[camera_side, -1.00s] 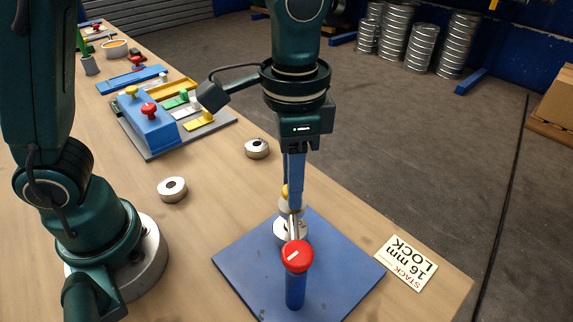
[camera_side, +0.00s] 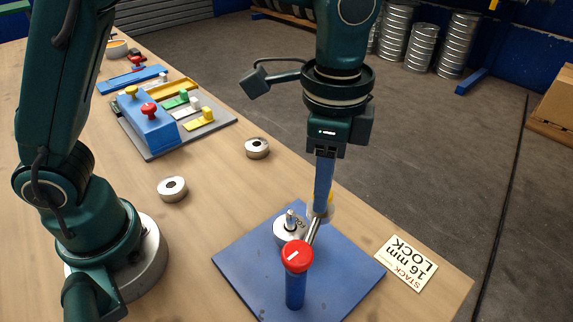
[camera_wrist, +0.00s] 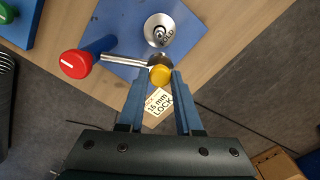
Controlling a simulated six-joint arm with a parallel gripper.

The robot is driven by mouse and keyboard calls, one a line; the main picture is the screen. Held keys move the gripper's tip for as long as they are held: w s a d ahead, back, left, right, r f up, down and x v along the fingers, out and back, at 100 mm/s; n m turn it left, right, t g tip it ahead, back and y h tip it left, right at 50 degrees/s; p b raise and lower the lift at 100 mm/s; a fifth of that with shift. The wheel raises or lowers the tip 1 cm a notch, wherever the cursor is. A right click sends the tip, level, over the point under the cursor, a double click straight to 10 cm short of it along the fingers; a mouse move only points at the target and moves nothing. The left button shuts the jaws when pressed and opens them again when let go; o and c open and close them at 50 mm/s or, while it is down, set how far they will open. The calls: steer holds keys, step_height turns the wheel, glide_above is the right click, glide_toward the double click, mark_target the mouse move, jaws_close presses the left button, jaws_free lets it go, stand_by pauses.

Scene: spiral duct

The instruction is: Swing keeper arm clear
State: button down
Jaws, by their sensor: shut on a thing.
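The keeper arm is a silver bar (camera_wrist: 125,62) running from a blue post (camera_side: 295,290) with a red cap (camera_side: 297,256) to a yellow knob (camera_wrist: 160,74). My gripper (camera_side: 321,205) is shut on the yellow knob, which sits between its blue fingertips (camera_wrist: 156,77) in the wrist view. In the side view the fingers mostly hide the knob. A metal ring (camera_side: 286,234) sits around an upright pin (camera_side: 290,218) on the blue plate (camera_side: 245,265). The bar's knob end lies to the right of this pin, and the pin's top is uncovered.
Two loose metal rings, one nearer (camera_side: 172,189) and one farther (camera_side: 257,148), lie on the table. A grey board (camera_side: 155,153) with a blue block and coloured tabs stands farther back. A label card (camera_side: 410,263) reading "STACK 16 mm LOCK" lies right of the plate.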

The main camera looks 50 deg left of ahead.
steer(key=s+d+m, duration=0.2)
steer(key=d+m, duration=1)
steer(key=m, duration=0.4)
steer(key=shift+s+d, duration=0.3)
steer(key=shift+s, duration=0.1)
steer(key=shift+r, duration=0.1)
steer(key=c, duration=0.6)
jaws_free()
